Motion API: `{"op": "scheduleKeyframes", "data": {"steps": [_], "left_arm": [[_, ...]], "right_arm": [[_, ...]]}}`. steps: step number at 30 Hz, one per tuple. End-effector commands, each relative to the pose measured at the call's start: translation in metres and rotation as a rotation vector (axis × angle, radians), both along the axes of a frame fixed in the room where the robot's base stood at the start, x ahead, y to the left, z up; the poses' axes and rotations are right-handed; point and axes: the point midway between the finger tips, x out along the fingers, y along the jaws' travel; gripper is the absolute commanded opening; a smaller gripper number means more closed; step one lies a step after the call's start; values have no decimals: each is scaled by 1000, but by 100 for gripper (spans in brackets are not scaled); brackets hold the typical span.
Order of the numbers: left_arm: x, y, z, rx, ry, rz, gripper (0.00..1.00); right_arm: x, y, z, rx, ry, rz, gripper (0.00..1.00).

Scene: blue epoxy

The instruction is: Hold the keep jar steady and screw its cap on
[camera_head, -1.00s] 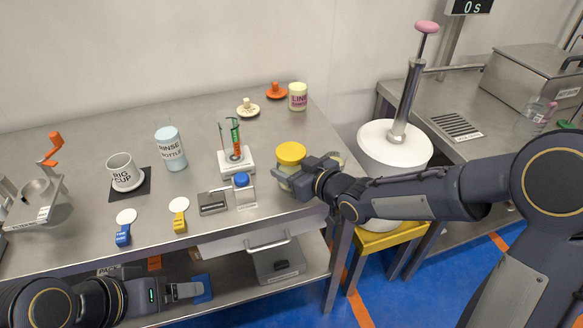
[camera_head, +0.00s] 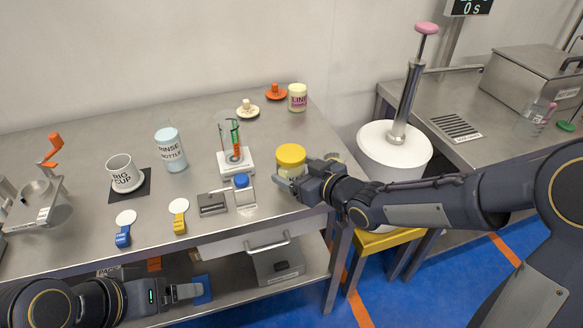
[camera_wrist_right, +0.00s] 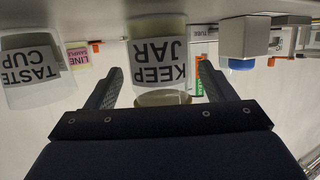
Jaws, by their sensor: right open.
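The keep jar (camera_head: 288,170) stands on the bench near its right front edge, with a yellow cap (camera_head: 291,154) over its top. I cannot tell how tightly the cap sits. In the right wrist view, which is upside down, the label on the keep jar (camera_wrist_right: 160,65) reads KEEP JAR. My right gripper (camera_head: 290,182) is at the jar from the right; in the wrist view its open fingers (camera_wrist_right: 160,88) stand either side of the jar, with gaps. My left gripper (camera_head: 188,291) is low at the front left, away from the jar; its finger gap is unclear.
A clear taste cup (camera_wrist_right: 32,70) stands beside the jar.

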Motion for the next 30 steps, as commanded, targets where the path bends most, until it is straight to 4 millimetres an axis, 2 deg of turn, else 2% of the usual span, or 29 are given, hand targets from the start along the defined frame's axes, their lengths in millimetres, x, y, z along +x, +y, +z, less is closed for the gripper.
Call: {"op": "scheduleKeyframes", "data": {"steps": [6,13,18,30], "left_arm": [[0,0,5,0,0,0,84],[0,0,13,0,0,0,84],[0,0,15,0,0,0,84],[0,0,15,0,0,0,84]], "right_arm": [[-36,-33,17,-1,-3,-5,77],[-63,-55,28,0,-1,-2,77],[-71,-60,29,-1,-1,0,77],[-71,-60,28,-1,-1,0,77]]}}
